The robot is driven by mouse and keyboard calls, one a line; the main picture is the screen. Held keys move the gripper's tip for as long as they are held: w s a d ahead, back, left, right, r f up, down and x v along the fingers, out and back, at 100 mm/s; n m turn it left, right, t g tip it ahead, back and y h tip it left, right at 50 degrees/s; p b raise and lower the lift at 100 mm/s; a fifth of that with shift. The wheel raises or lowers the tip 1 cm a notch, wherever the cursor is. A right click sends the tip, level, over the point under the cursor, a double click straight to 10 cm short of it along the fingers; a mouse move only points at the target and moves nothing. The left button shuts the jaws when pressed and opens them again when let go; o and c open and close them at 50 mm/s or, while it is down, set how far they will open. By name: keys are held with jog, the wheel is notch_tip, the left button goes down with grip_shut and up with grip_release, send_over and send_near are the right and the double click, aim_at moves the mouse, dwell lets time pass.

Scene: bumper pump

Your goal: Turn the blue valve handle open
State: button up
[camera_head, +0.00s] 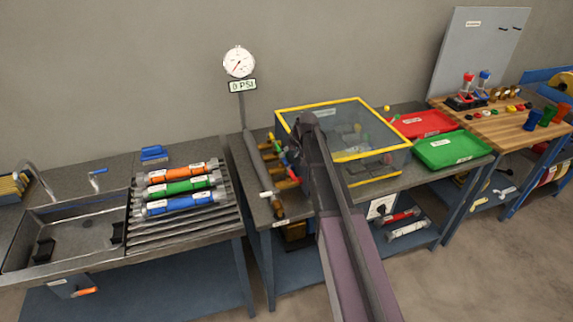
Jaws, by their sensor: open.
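A pipe manifold (257,165) stands on the middle bench with several brass valves and small coloured handles along its right side. A small blue handle (284,160) shows among them, close to the left of my arm; its exact angle is too small to tell. My gripper (306,121) is at the far end of my arm, over the left part of a clear yellow-framed box. It appears empty and apart from the handles. Its fingers are dark and small, and my arm hides part of the bench beneath.
A gauge (239,63) reading 0 PSI stands behind the manifold. The yellow-framed box (370,155) is right of it, then red (424,124) and green (452,149) trays. Left are a rack with coloured cylinders (180,188) and a sink (65,238) with a small blue tap lever (98,172).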

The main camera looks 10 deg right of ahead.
aim_at(286, 161)
jog(key=shift+b+x, duration=1.6)
jog(key=shift+x, duration=0.5)
grip_shut()
